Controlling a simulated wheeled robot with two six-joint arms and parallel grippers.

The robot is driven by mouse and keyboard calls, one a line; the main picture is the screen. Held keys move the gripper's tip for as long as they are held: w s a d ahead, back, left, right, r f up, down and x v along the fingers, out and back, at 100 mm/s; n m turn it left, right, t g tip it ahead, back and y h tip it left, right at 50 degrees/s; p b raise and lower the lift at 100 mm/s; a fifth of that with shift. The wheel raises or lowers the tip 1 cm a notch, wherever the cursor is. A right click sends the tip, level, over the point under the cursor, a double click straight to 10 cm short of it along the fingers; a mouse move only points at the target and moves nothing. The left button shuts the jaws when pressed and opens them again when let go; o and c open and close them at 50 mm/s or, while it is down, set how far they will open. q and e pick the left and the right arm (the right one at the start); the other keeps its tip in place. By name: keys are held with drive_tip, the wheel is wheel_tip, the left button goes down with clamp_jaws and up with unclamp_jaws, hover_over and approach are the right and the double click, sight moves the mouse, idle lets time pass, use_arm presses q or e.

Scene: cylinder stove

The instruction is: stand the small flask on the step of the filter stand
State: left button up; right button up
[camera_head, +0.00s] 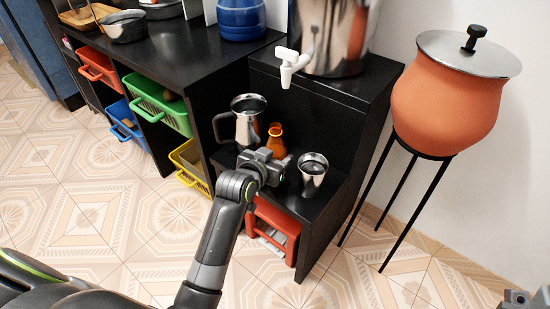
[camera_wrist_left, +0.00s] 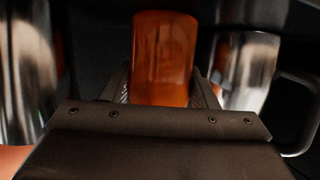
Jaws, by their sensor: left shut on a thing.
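The small flask (camera_head: 276,144) is amber-orange with a narrow neck. It is upright over the step (camera_head: 318,206) of the black filter stand (camera_head: 330,122), between the metal jug and the metal cup. My left gripper (camera_head: 264,160) is shut on the flask and partly covers its lower part. In the left wrist view the flask (camera_wrist_left: 164,60) sits between the two fingers. Its base is hidden, so I cannot tell whether it touches the step. A part of my right gripper (camera_head: 525,298) shows at the bottom right corner; its fingers cannot be made out.
A metal jug (camera_head: 246,122) stands left of the flask and a metal cup (camera_head: 313,176) right of it, both close. A white tap (camera_head: 290,66) juts out above the step. A clay pot (camera_head: 446,100) on thin black legs stands at the right. A red crate (camera_head: 274,226) is below.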

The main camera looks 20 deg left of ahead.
idle(0.3)
use_arm(q)
drive_tip(key=o, duration=1.2)
drive_tip(key=shift+f, duration=0.1)
